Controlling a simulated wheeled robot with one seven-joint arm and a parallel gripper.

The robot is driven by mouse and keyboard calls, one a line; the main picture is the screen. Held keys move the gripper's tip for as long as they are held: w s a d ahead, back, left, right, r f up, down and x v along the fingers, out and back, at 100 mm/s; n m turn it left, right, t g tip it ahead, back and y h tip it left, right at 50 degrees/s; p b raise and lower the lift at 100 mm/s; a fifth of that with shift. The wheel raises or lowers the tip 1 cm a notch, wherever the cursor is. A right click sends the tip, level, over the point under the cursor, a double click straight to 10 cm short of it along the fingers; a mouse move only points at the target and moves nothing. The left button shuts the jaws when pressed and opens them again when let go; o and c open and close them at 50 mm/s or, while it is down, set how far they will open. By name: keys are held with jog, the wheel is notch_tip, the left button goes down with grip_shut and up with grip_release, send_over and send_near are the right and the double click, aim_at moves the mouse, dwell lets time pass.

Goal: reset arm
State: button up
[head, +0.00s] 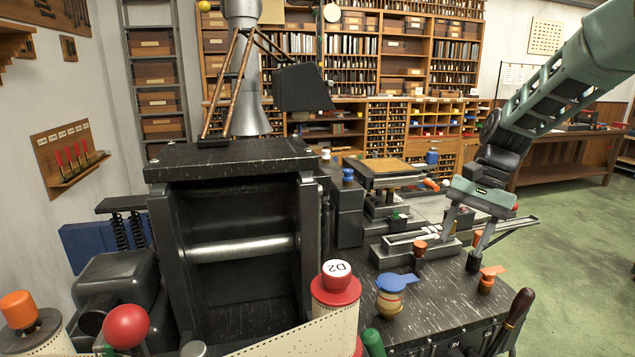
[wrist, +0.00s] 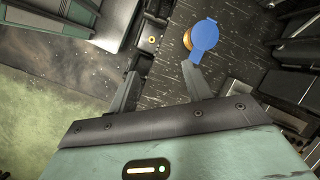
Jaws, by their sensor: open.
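My gripper (head: 460,250) hangs at the end of my green arm, over the right part of the black machine bench, fingers pointing down. Its two fingers are spread and nothing shows between them. In the wrist view my gripper (wrist: 160,72) is also open and empty, over the dark bench top. A brass jar with a blue lid (head: 397,282) stands on the bench, left of and nearer than the fingers. The blue lid (wrist: 204,40) shows just past one fingertip in the wrist view; whether they touch is unclear.
A small orange-topped container (head: 487,283) stands close to the right finger. A brown-topped piece (head: 420,248) is by the left finger. Green floor (head: 575,255) is open at right.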

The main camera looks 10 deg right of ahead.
jog(key=s+a+n+h, duration=0.1)
jog(key=s+a+n, duration=0.5)
jog(key=a, duration=0.6)
jog(key=s+a+f+n+h, duration=0.1)
jog(key=s+a+n, duration=0.2)
jog(key=s, duration=0.3)
jog(key=s+a+f+n+t, duration=0.1)
jog(key=s+a+n, duration=0.3)
jog(key=s, duration=0.3)
jog(key=s+a+f+n+h, duration=0.1)
jog(key=s+a+n, duration=0.2)
jog(key=s, duration=0.3)
jog(key=shift+s+a+f+n+t+h, duration=0.25)
jog(key=shift+a+f+n+t+h, duration=0.1)
jog(key=shift+n, duration=0.55)
